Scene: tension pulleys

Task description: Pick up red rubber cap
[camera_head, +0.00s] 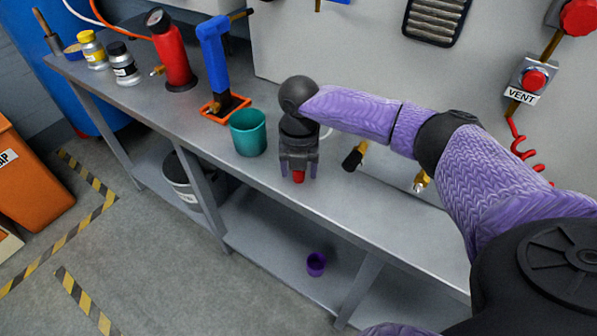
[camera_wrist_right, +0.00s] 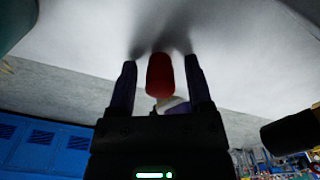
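The red rubber cap (camera_head: 298,176) is on the grey workbench (camera_head: 345,200), near its front edge. My right gripper (camera_head: 298,170) points down over it. In the right wrist view the cap (camera_wrist_right: 160,75) lies between the two fingers of my right gripper (camera_wrist_right: 161,80), with a gap on each side. The fingers are open and do not touch it. The gripper hides the upper part of the cap in the head view. My left gripper is not in view.
A teal cup (camera_head: 248,132) stands just left of the gripper. A black-tipped brass fitting (camera_head: 354,157) lies to the right. A blue tool on an orange base (camera_head: 215,65) and a red cylinder (camera_head: 172,50) stand farther left. A purple cup (camera_head: 316,264) is on the lower shelf.

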